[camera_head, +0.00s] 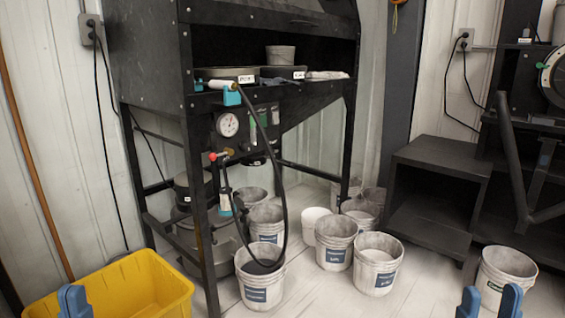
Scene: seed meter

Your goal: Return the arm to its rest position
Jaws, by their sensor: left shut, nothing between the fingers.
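My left gripper (74,298) shows at the bottom left edge as blue fingertips close together. It is shut and empty, in front of the yellow bin (150,277). My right gripper (490,301) shows at the bottom right edge. Its two blue fingertips stand apart with a gap between them, open and empty, close to the white bucket at the far right (507,275) in the picture. The rest of both arms is out of view.
A black cabinet on legs (155,60) stands ahead, with a gauge (228,124) and a hanging black hose (283,215). Several labelled white buckets (377,262) stand on the floor. A dark step (437,153) stands at right. Floor between the buckets and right gripper looks clear.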

